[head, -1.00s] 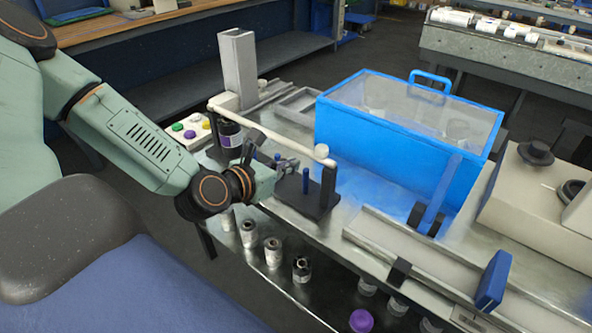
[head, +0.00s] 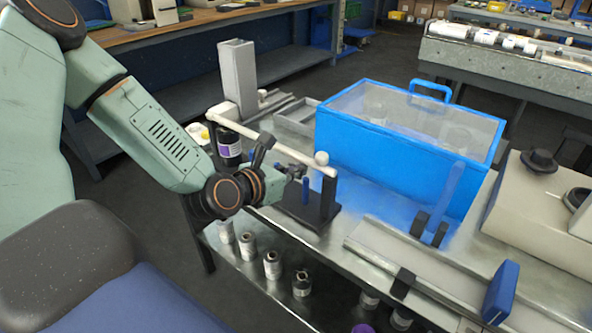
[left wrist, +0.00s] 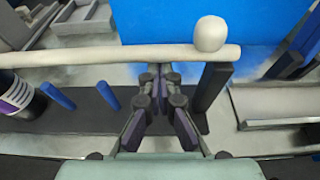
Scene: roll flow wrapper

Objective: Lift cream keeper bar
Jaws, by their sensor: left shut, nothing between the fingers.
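The cream keeper bar (head: 290,152) lies across the top of a black post (head: 328,195) at its right end, with a round cream knob (head: 321,158) near that end. In the left wrist view the bar (left wrist: 110,55) runs across the picture, with its knob (left wrist: 210,34) right of centre. My left gripper (head: 284,164) is on the near side of the bar. Its fingers (left wrist: 160,76) are shut and empty, with the tips at the bar's near edge in the wrist view. I cannot tell whether they touch it. My right gripper is not in view.
Blue pegs (left wrist: 108,96) rise from the black base (left wrist: 60,120) below the bar. A dark roll with a purple label (head: 229,147) stands under the bar's left part. A blue bin with a clear lid (head: 385,150) stands behind. Several small rolls sit on the shelf below.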

